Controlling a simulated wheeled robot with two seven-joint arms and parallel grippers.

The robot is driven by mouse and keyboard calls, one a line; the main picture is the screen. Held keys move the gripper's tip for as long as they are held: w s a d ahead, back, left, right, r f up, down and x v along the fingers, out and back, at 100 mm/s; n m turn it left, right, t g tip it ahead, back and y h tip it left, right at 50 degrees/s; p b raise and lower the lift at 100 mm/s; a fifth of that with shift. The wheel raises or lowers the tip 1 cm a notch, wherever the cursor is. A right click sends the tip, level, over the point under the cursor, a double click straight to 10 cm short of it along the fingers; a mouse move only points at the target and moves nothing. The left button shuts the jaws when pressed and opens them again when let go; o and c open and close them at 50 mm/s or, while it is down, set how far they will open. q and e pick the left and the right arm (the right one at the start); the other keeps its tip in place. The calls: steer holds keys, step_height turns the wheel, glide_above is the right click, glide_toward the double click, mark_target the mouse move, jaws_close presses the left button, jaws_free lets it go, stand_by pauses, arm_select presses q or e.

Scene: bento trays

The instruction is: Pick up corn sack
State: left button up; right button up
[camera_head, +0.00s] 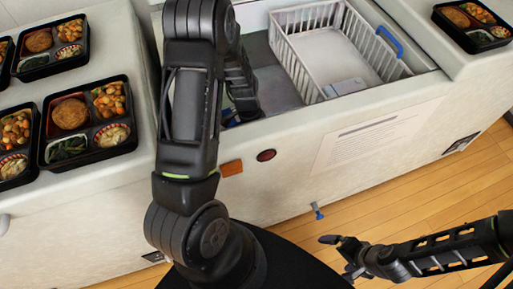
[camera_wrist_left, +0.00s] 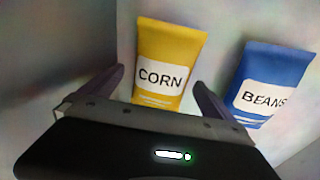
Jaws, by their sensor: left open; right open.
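The yellow corn sack (camera_wrist_left: 165,62) stands upright in the left wrist view, its label facing me. My left gripper (camera_wrist_left: 159,84) is open, with one dark finger on each side of the sack's lower part. I cannot tell whether either finger touches it. The sack's lower end is hidden behind the gripper body. In the head view my left arm reaches into the open chest, and its fingers and the corn sack are hidden there. My right gripper (camera_head: 345,253) is open and empty, low at the right above the wooden floor.
A blue beans sack (camera_wrist_left: 268,84) stands just right of the corn sack. A white wire basket (camera_head: 315,50) with a blue handle sits in the chest's right part. Filled bento trays (camera_head: 90,155) lie on the left counter; another tray (camera_head: 474,45) lies at the far right.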

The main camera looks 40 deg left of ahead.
arm_select(q)
steer(key=shift+c, duration=0.6)
steer(key=c, duration=1.7)
steer(key=shift+r, duration=0.1)
step_height(320, 180, up, 18)
steer(key=shift+f+p, duration=0.1)
steer(key=shift+p, duration=1.1)
